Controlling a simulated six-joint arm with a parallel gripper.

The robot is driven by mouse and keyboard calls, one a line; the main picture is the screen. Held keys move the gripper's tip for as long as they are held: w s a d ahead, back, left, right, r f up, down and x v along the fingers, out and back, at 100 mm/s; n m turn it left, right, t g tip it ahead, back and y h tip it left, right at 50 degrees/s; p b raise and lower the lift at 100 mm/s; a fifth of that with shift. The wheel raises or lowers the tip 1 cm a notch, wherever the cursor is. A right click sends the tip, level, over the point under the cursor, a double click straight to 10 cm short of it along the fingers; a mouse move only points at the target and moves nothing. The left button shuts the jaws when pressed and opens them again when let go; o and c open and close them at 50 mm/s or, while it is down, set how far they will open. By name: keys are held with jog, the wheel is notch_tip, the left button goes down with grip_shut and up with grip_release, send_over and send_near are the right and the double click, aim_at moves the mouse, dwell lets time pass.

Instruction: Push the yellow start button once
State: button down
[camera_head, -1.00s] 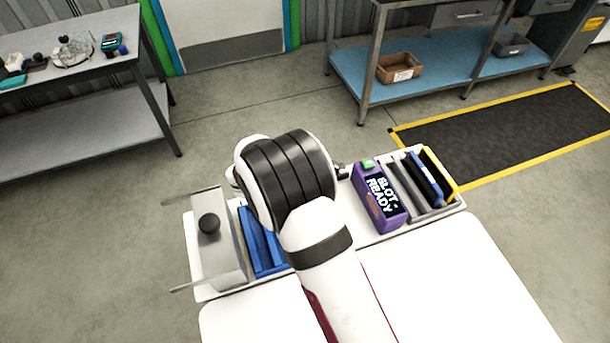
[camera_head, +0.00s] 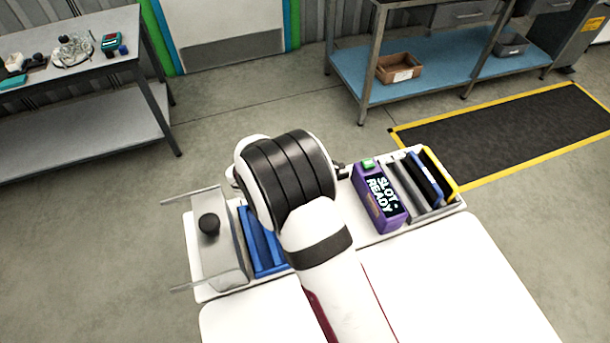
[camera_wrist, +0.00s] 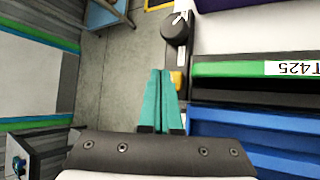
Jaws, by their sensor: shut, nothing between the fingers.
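In the wrist view, my gripper (camera_wrist: 160,74) shows as two teal fingers shut together with nothing between them. A small yellow patch (camera_wrist: 177,81), which looks like the yellow start button, lies just right of the fingertips. I cannot tell whether the fingers touch the yellow patch. In the head view my arm hides the gripper and the yellow button.
In the head view, a purple box reading "SLOT - READY" (camera_head: 368,208) stands beside a slotted rack (camera_head: 462,203). A metal plate with a black knob (camera_head: 209,224) is at left.

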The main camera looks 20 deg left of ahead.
jog(key=shift+f, duration=0.1)
jog(key=shift+f, duration=0.35)
jog(key=shift+f, duration=0.45)
dwell(0.8)
jog(key=shift+r, duration=0.9)
jog(key=shift+r, duration=2.5)
